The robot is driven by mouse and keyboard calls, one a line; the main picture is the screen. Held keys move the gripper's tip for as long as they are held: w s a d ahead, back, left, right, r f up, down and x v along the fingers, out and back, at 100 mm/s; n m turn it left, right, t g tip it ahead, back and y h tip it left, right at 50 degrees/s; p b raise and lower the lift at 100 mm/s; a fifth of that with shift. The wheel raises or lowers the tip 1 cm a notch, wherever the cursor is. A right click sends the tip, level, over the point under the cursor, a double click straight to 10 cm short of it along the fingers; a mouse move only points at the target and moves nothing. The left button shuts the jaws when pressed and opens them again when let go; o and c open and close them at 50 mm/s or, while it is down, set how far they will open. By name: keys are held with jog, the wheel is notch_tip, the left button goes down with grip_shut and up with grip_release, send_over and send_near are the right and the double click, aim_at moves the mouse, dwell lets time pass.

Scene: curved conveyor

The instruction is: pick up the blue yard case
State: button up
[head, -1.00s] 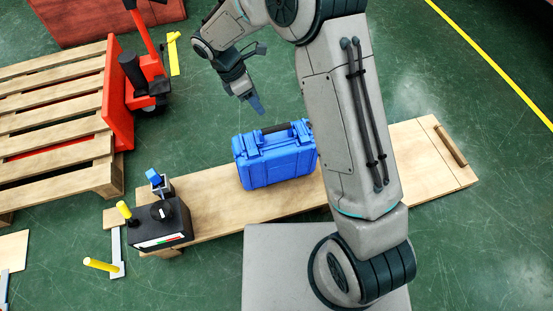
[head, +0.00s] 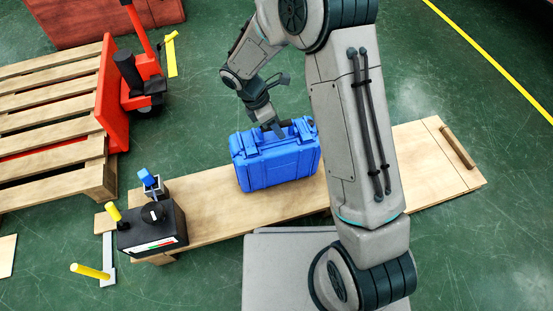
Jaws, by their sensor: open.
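The blue yard case (head: 277,163) stands upright on a wooden plank bench (head: 215,205), its dark handle on top. My gripper (head: 276,130) points down at the top of the case, right at the handle. It is open. The fingertips are small and partly merge with the case top, so I cannot tell whether they straddle the handle or touch it. My upper arm passes in front of the bench just right of the case.
A black box with a dial (head: 153,228) and a blue-topped part (head: 150,181) stand at the bench's left end. A red pallet jack (head: 138,70) and wooden pallet (head: 50,120) are at the left. A wooden bar (head: 457,147) lies at the bench's right end.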

jog(key=shift+d+f, duration=0.15)
jog(key=shift+f, duration=0.1)
grip_shut()
jog(key=shift+r, duration=0.15)
dwell(1.1)
